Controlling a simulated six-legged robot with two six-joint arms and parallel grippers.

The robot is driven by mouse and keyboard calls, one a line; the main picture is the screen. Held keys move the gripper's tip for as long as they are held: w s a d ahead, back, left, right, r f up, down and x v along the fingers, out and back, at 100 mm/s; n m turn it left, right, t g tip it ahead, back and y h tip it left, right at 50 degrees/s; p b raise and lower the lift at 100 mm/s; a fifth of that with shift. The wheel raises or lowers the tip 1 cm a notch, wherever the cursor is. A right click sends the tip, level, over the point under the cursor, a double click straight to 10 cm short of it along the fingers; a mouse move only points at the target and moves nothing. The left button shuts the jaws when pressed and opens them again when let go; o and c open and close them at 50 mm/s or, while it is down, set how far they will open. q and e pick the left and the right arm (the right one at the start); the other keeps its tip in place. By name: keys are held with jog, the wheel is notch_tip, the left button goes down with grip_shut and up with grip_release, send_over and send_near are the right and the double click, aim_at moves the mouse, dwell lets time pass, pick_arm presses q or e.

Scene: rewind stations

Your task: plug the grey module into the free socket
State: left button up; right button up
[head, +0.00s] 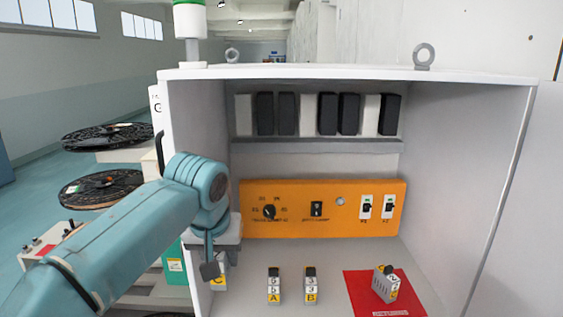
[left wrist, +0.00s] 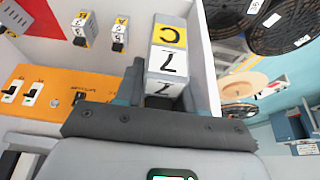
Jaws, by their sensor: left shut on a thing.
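My left gripper (head: 211,262) is at the left inside the cabinet. It is shut on a grey block with number tiles and a yellow C label (head: 219,278), which also shows between the fingers (left wrist: 162,88) in the left wrist view as block C (left wrist: 168,55). I cannot tell whether it touches the floor. Another small grey module (head: 386,285), with a yellow tile, sits tilted on a red mat (head: 358,300) at the right. Similar blocks A (head: 274,286) and B (head: 310,286) stand between them. I cannot make out a free socket. My right gripper is not in view.
A row of light and dark modules (head: 327,114) fills the rack at the back. An orange panel (head: 340,196) with a knob and switches is below it. The cabinet's right wall (head: 490,170) bounds the space. Black reels (head: 100,188) stand outside at the left.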

pick_arm(q)
jog(key=shift+d, duration=0.15)
jog(key=shift+s+f, duration=0.25)
jog(key=shift+s, duration=0.1)
jog(key=shift+s+a+f, duration=0.6)
jog(key=shift+a+f, duration=0.15)
jog(key=shift+f, duration=0.05)
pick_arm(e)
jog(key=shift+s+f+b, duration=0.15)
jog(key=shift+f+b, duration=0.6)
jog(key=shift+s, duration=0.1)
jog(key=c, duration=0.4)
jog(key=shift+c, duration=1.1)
pick_arm(q)
jog(key=s+a+f, duration=0.2)
jog(key=s+f, duration=0.1)
jog(key=f, duration=0.5)
jog(key=s+a+f, duration=0.2)
jog(key=s+f, duration=0.1)
jog(key=f, duration=0.5)
jog(key=s+a+f, duration=0.2)
jog(key=s+f, duration=0.1)
jog(key=f, duration=0.5)
jog(key=shift+a, duration=0.25)
